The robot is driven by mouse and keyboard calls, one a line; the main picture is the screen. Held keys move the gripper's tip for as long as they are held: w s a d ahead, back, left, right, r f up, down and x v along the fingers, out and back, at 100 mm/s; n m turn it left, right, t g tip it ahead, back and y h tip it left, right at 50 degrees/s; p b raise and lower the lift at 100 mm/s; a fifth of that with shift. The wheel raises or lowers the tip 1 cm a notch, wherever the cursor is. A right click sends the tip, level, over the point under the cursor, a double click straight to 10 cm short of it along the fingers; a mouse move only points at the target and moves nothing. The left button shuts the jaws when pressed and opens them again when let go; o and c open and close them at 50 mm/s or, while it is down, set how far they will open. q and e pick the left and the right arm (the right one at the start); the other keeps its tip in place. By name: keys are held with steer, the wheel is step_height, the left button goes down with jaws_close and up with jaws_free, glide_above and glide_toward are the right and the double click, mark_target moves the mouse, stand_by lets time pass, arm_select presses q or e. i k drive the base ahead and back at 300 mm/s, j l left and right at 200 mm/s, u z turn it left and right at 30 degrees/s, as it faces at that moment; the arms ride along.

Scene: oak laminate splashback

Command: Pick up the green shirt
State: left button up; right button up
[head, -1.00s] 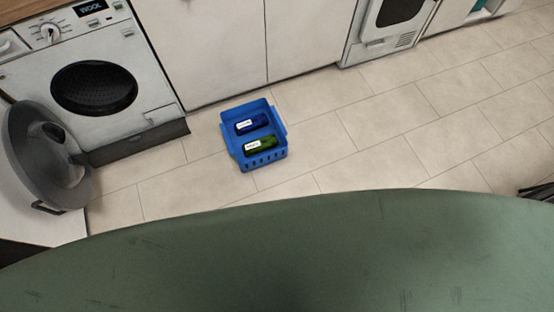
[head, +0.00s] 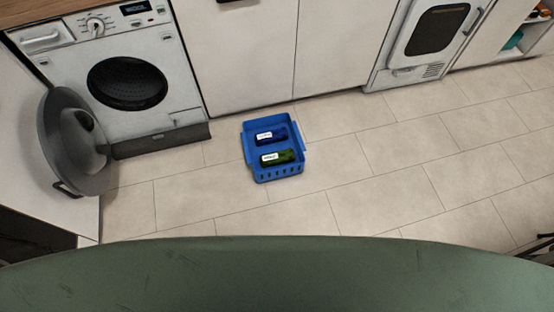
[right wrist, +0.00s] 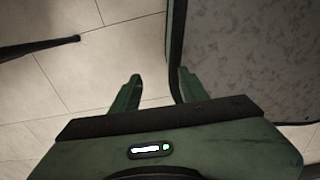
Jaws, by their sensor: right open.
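A green rolled item with a white label (head: 285,158), which looks like the green shirt, lies in a blue basket (head: 278,173) on the floor in the head view. A similar dark blue item with a white label (head: 274,138) lies just behind it in the same basket. My right gripper (right wrist: 160,90) is open in the right wrist view, with nothing between its fingers. The basket and the green item do not show in that view. My left gripper is in neither view.
A washing machine (head: 160,110) with its round grey door (head: 62,150) swung open stands left of the basket. White cabinets (head: 240,60) and another appliance (head: 425,45) line the back. Tiled floor right of the basket is clear. A dark-rimmed speckled surface (right wrist: 250,50) lies beside my right gripper.

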mark_target(270, 159)
steer(key=i+l+u, duration=0.25)
steer(key=l+u, duration=0.25)
steer(key=l, duration=0.15)
steer(key=i+l+u, duration=0.15)
steer(key=l+u, duration=0.4)
steer(key=l, duration=0.25)
steer(key=i, duration=0.05)
